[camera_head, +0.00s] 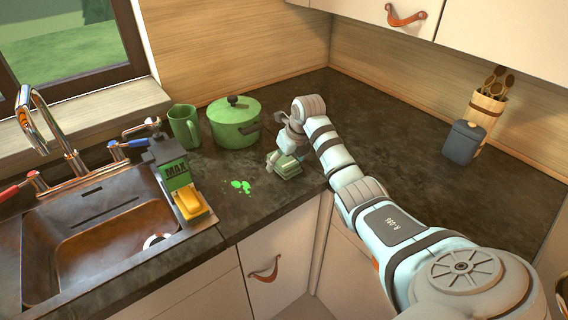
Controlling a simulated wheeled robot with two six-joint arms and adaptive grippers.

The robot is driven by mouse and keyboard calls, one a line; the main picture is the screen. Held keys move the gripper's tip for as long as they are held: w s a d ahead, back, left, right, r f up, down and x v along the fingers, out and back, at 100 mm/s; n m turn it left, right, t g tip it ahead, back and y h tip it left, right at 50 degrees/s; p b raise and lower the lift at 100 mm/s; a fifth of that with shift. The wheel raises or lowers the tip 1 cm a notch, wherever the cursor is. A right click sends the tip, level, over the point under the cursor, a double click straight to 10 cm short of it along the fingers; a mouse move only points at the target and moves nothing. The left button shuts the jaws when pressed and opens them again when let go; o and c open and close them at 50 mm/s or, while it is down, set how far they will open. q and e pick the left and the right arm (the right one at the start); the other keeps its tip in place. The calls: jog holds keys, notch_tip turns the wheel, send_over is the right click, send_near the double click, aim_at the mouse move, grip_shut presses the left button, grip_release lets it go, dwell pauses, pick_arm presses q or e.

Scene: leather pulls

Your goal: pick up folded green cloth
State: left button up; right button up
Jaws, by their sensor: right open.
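The folded green cloth (288,169) lies on the dark countertop near its front edge, a small pale green stack. My right gripper (285,150) is right above it at its back side, pointing down. Its fingers are small and partly hidden by my own wrist. The gripper is open, and I cannot tell whether the fingers touch the cloth. My left gripper is not in view.
A green lidded pot (234,124) and a green mug (184,127) stand behind and left. A bright green spill (241,186) lies left of the cloth. A yellow sponge (190,204) sits by the sink (95,235). A dark blue canister (463,143) and utensil holder (487,106) stand right.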

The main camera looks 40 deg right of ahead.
aim_at(285, 160)
jog(key=shift+f, duration=0.15)
jog(key=c, duration=1.2)
jog(key=shift+o, duration=0.2)
jog(key=shift+r, duration=0.25)
notch_tip(285, 160, up, 20)
jog(key=p, duration=0.2)
